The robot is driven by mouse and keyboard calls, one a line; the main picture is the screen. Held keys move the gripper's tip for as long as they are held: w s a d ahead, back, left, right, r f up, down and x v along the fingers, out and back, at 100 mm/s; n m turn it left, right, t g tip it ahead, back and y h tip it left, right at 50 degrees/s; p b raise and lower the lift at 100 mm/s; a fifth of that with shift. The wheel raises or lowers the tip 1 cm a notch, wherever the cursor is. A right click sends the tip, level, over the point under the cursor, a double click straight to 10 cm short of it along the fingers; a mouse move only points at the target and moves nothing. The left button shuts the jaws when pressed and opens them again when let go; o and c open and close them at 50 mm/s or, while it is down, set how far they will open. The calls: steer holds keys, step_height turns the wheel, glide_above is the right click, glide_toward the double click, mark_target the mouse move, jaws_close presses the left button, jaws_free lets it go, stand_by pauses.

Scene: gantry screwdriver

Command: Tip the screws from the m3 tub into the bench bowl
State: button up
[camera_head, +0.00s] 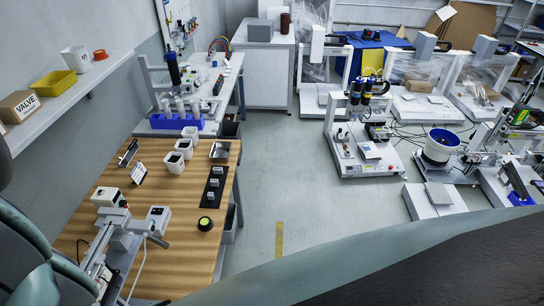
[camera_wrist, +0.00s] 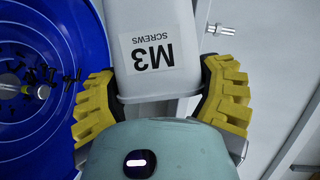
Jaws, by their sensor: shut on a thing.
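In the wrist view, my gripper (camera_wrist: 160,95) has its yellow ridged fingers on both sides of a white tub (camera_wrist: 120,20) labelled "M3 SCREWS". The tub's label reads upside down here, and its opening and contents are out of view. A large blue bowl (camera_wrist: 90,20) lies at the left, partly behind the left finger. Several dark screws (camera_wrist: 45,75) and a silver part show inside it. In the head view, a blue-lined bowl (camera_head: 440,143) stands at the right; my gripper is not clearly visible there.
Two silver bolt-like parts (camera_wrist: 220,29) show on the grey surface right of the tub. In the head view, a wooden bench (camera_head: 165,210) with white tubs (camera_head: 175,162) stands left, and machines (camera_head: 365,150) stand right.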

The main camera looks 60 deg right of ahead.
steer(key=shift+w+d+f+m+t+y+b, duration=0.1)
steer(key=shift+w+d+m+t+y+b, duration=0.1)
steer(key=shift+m+b, duration=0.25)
steer(key=shift+w+d+f+m+t+y+b, duration=0.15)
steer(key=shift+m+b, duration=0.15)
steer(key=shift+m, duration=0.25)
steer(key=shift+r+m, duration=0.1)
steer(key=shift+m, duration=0.2)
steer(key=shift+w+d+m+t+y+b, duration=0.15)
steer(key=shift+d+m+y+b, duration=0.1)
steer(key=shift+m+b, duration=0.55)
steer(key=shift+w+d+m+t+y+b, duration=0.1)
steer(key=shift+d+m+y+b, duration=0.1)
steer(key=shift+m+b, duration=0.55)
steer(key=shift+w+d+m+t+b, duration=0.1)
steer(key=shift+d+m+t+b, duration=0.2)
steer(key=shift+m+b, duration=0.5)
steer(key=shift+w+d+m+t+b, duration=0.1)
steer(key=shift+m+t+b, duration=0.35)
steer(key=shift+m+b, duration=0.35)
steer(key=shift+w+d+m+t+b, duration=0.1)
steer(key=shift+d+m+t+b, duration=0.2)
steer(key=shift+m+b, duration=0.5)
steer(key=shift+a, duration=0.1)
step_height(320, 180, up, 7)
steer(key=p, duration=0.6)
steer(key=shift+s+y, duration=0.1)
steer(key=shift+y, duration=0.2)
